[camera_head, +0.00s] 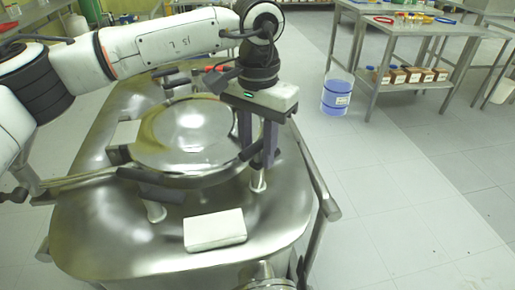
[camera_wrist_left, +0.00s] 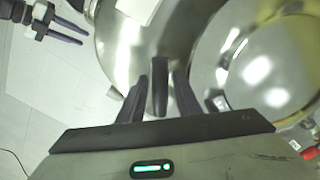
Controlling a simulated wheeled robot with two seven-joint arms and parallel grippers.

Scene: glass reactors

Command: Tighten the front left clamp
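The round steel reactor lid (camera_head: 185,135) sits on a steel vessel top and has dark clamp handles around its rim. One dark clamp handle (camera_head: 250,151) is at the right front of the rim. My left gripper (camera_head: 257,160) points down over it, with its fingers apart on either side. In the left wrist view, this handle (camera_wrist_left: 159,85) stands between the fingers of my left gripper (camera_wrist_left: 152,90), with gaps showing. Another dark clamp (camera_head: 160,193) is at the front of the rim. My right gripper (camera_wrist_left: 68,30) shows in the left wrist view, open and empty, away from the lid.
A white block (camera_head: 214,229) lies on the steel top at the front. A metal rail (camera_head: 318,180) runs along the right edge. A blue-banded container (camera_head: 336,97) stands on the floor near a steel table (camera_head: 420,35). The floor at right is clear.

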